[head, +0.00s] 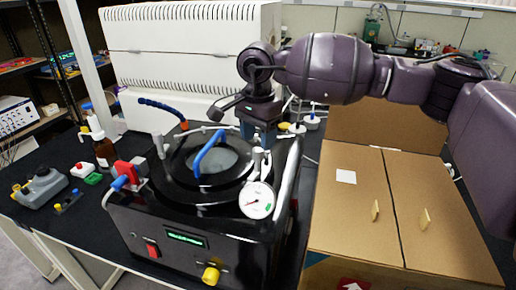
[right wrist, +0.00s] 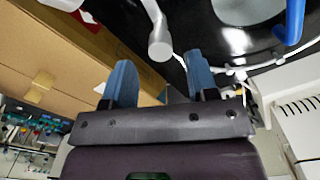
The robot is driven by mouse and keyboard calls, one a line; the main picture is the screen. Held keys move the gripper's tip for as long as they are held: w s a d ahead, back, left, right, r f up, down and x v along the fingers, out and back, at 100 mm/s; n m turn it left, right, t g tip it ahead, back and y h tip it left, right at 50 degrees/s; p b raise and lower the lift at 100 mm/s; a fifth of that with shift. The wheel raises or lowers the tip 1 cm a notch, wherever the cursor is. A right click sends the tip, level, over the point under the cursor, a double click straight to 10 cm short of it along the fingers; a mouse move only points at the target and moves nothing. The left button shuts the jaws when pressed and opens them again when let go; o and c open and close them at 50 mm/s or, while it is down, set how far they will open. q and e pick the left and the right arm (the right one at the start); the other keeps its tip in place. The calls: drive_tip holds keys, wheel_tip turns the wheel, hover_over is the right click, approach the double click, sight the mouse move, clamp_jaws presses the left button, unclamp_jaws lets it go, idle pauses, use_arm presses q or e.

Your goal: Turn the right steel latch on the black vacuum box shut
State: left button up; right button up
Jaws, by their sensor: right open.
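The black vacuum box (head: 190,225) stands on the dark bench, with a round lid and a blue lid handle (head: 207,152). The right steel latch (head: 258,163) stands at the lid's right edge, behind the pressure gauge. In the right wrist view, a steel bar with a round end (right wrist: 160,48), apparently this latch, shows beyond and between my fingertips. My right gripper (head: 263,135) is open, pointing down just above the latch. In the right wrist view, its blue fingers (right wrist: 160,75) are apart with nothing held between them. My left gripper is out of view.
The white gauge (head: 257,200) sits at the box's front right. A cardboard box (head: 355,215) stands close on the right. A white ribbed machine (head: 185,50) stands behind.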

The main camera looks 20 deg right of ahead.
sight(258, 150)
drive_tip(key=shift+f+p, duration=0.3)
drive_tip(key=shift+f, duration=1.85)
drive_tip(key=c, duration=0.9)
